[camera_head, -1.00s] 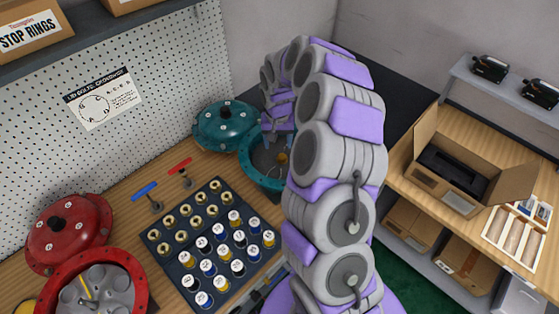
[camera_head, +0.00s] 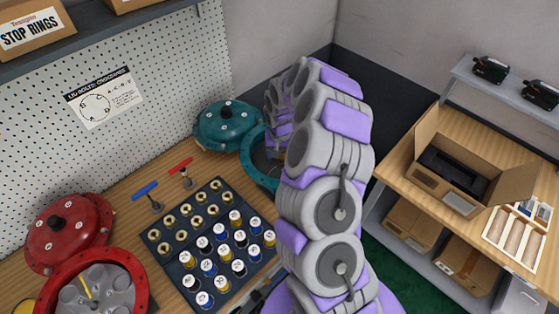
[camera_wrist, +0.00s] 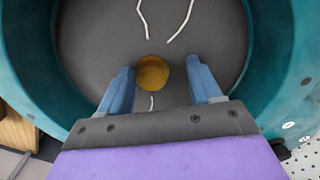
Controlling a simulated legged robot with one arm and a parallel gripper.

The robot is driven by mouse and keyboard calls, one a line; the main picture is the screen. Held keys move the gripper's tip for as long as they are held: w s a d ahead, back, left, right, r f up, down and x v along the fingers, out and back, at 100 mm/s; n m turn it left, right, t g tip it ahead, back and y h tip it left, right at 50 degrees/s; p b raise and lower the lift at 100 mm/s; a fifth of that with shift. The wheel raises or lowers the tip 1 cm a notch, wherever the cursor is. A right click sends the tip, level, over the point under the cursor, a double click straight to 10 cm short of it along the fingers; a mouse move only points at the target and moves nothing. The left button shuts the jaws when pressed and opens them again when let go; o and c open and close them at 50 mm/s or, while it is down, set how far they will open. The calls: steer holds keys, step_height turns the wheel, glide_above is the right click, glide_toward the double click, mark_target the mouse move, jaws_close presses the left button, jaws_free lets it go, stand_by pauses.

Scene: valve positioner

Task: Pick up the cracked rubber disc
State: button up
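The cracked rubber disc (camera_wrist: 95,45) is dark grey with pale, jagged crack lines and lies inside the round teal housing (camera_wrist: 268,50). A brass-coloured round stub (camera_wrist: 152,74) shows at its middle. My gripper (camera_wrist: 160,68) is open over the disc, its two blue-grey fingers on either side of the stub. Nothing is held between them. I cannot tell whether the fingertips touch the disc. In the head view the housing (camera_head: 257,172) is partly hidden behind my arm, and the disc shows only in part.
A teal cover (camera_head: 227,125) stands left of the housing. A dark tray (camera_head: 222,273) of labelled bottles and brass fittings, two small coloured-handled tools, a red cover (camera_head: 62,232) and a red housing (camera_head: 140,272) are on the bench. A pegboard (camera_head: 140,60) rises behind.

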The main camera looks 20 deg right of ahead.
steer(key=shift+d, duration=0.85)
steer(key=c, duration=0.3)
steer(key=shift+d+f, duration=0.1)
steer(key=shift+d, duration=0.15)
steer(key=c, duration=0.3)
steer(key=shift+a, duration=0.7)
jaws_close()
